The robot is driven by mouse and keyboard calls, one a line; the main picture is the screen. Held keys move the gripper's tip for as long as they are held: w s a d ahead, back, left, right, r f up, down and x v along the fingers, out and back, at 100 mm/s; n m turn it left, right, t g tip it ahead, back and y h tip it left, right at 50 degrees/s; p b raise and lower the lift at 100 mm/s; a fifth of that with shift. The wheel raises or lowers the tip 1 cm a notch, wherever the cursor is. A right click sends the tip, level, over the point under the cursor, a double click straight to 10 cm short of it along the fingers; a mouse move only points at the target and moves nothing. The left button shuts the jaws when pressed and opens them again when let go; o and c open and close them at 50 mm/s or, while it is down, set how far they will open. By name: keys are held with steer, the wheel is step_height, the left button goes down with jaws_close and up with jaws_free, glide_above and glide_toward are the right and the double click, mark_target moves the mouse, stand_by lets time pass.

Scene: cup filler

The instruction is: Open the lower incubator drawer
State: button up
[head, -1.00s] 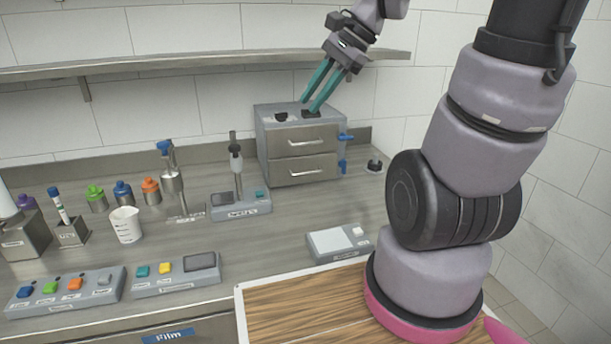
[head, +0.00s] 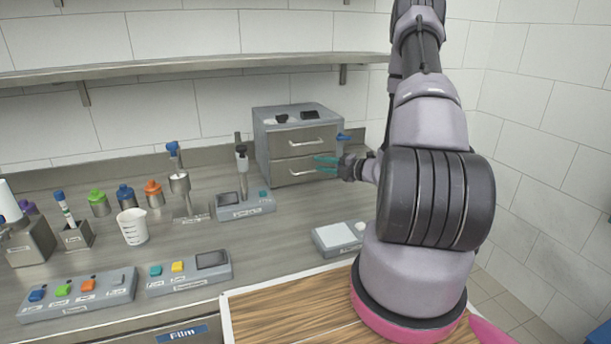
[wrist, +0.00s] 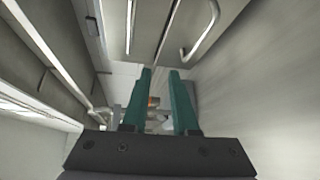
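The incubator (head: 262,150) is a grey box with two metal-fronted drawers at the back of the counter. The lower drawer (head: 283,178) looks shut, with a bar handle (head: 302,171) across its front. My gripper (head: 318,164) is in front of the incubator's right part, at about lower drawer height, teal fingers pointing left. In the wrist view my gripper (wrist: 160,72) has its fingers apart with nothing between them. A curved bar handle (wrist: 204,38) shows beyond and right of the fingertips, not between them. I cannot tell the exact gap to it.
The upper drawer (head: 300,139) is shut above. Blue parts (head: 344,137) stick out at the incubator's right side. A dispenser stand (head: 241,185) is left of the incubator, and a flat scale (head: 338,238) is in front. The counter before the drawers is clear.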

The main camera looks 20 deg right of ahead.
mark_target(309, 172)
steer(key=d+f+m, duration=0.1)
steer(key=d+f+m+h, duration=0.1)
steer(key=f, duration=0.1)
steer(key=d+f+m+t+h, duration=0.1)
steer(key=f+m, duration=0.1)
steer(key=shift+s+f, duration=0.2)
steer(key=shift+s, duration=0.1)
steer(key=x, duration=1)
steer(key=shift+w+f, duration=0.15)
steer(key=shift+w, duration=0.2)
steer(key=shift+c, duration=0.4)
jaws_close()
